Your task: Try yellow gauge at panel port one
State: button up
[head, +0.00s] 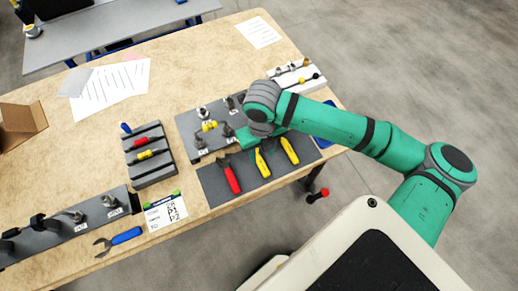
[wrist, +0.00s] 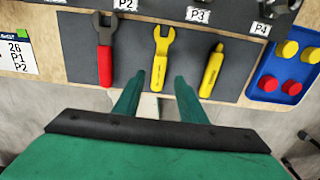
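A stepped grey rack (head: 152,176) holds slim pieces with blue, red and yellow bodies. The yellow one (head: 146,155), which looks like the yellow gauge, lies on the rack's nearer part. The grey panel (head: 187,122) stands to its right with metal port fittings and a yellow piece (head: 209,126) on it. Labels P2, P3 and P4 show along the panel edge (wrist: 232,12) in the wrist view; port one is outside that view. My gripper (wrist: 159,78) is open, its fingers either side of a yellow wrench's handle end (wrist: 159,65). No grip on it is visible.
A dark mat (head: 246,190) also carries a red wrench (head: 231,177) and a yellow-handled tool (head: 289,150). A blue tray (wrist: 265,84) holds red and yellow caps. A card (head: 166,212), a blue wrench (head: 120,240) and a grey fixture (head: 75,232) occupy the near left.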

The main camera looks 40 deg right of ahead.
aim_at(261, 162)
jog(key=shift+f, duration=3.15)
jog(key=shift+c, duration=0.4)
grip_shut()
jog(key=shift+s+a+r, duration=0.1)
jog(key=shift+s+r, duration=0.1)
jog(key=shift+r, duration=0.8)
jog(key=shift+s+a+r, duration=0.1)
jog(key=shift+s+r, duration=0.15)
jog(key=shift+r, duration=0.75)
jog(key=shift+s+a+r, duration=0.1)
jog(key=shift+s+r, duration=0.1)
jog(key=shift+r, duration=0.8)
